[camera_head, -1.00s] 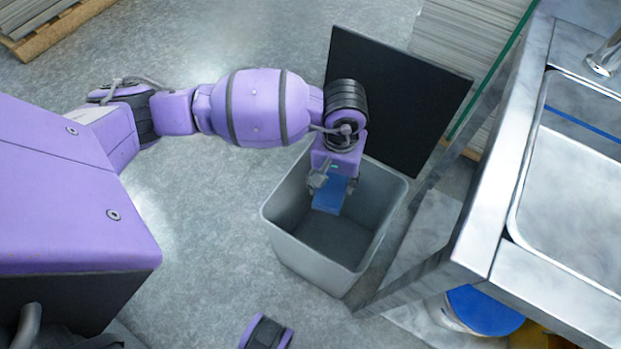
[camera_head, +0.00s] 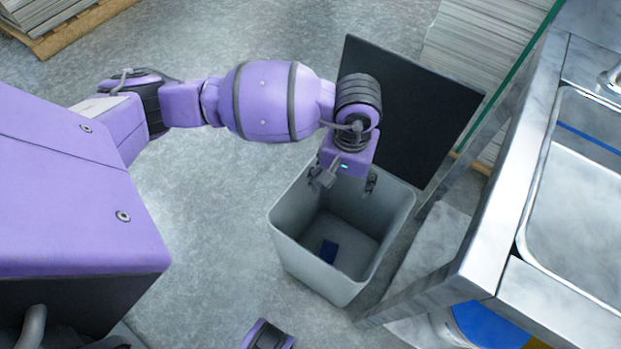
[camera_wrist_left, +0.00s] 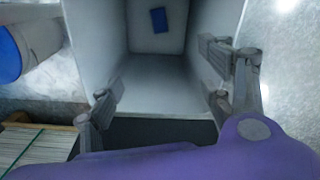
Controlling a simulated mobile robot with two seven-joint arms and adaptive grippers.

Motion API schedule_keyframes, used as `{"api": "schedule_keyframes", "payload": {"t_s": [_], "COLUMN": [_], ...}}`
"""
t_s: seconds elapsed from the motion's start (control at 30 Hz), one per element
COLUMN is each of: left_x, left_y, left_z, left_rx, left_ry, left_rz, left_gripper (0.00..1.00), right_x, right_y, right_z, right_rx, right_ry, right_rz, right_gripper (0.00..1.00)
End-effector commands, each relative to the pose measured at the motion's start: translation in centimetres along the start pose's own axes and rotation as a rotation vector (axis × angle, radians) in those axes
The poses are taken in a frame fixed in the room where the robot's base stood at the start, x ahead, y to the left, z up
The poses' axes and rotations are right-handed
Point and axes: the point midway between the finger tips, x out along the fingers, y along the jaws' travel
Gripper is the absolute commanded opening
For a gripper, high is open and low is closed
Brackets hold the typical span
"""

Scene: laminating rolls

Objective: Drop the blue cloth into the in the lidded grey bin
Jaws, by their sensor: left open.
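The blue cloth (camera_head: 329,251) lies on the floor of the grey bin (camera_head: 302,262), near its front wall in the head view. It also shows as a small dark blue rectangle in the left wrist view (camera_wrist_left: 159,20). The bin's dark lid (camera_head: 425,110) stands open, raised at the back. My left gripper (camera_head: 342,184) is over the back part of the bin's opening, pointing down, open and empty. Its two fingers are spread apart in the left wrist view (camera_wrist_left: 160,98), with the bin's inside below them. My right gripper is not in view.
A steel sink counter (camera_head: 490,235) stands close to the bin's right. Under it is a white bucket with a blue top (camera_head: 490,325). Stacked sheets (camera_head: 470,60) are behind the lid, and a pallet (camera_head: 60,35) is at top left. Floor left of the bin is clear.

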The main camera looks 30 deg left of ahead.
Motion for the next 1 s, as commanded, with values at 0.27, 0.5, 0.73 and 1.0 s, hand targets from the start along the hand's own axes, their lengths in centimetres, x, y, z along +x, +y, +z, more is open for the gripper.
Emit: {"api": "schedule_keyframes", "payload": {"t_s": [0.27,0.5,0.73,1.0], "left_x": [-6.3,-8.9,-9.2,-9.2], "left_y": [0.2,0.1,0.1,0.1], "left_z": [-0.3,-0.2,-0.1,-0.1], "left_rx": [0.003,0.001,0.001,0.001], "left_ry": [0.009,0.006,0.004,0.004], "left_rz": [0.003,0.002,0.003,0.002], "left_gripper": [0.73,0.73,0.73,0.73], "right_x": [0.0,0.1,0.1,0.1], "right_y": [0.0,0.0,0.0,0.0], "right_z": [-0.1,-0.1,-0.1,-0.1], "right_rx": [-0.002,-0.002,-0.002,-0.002], "right_ry": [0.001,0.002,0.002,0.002], "right_rz": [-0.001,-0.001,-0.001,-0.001], "right_gripper": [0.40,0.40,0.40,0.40]}}
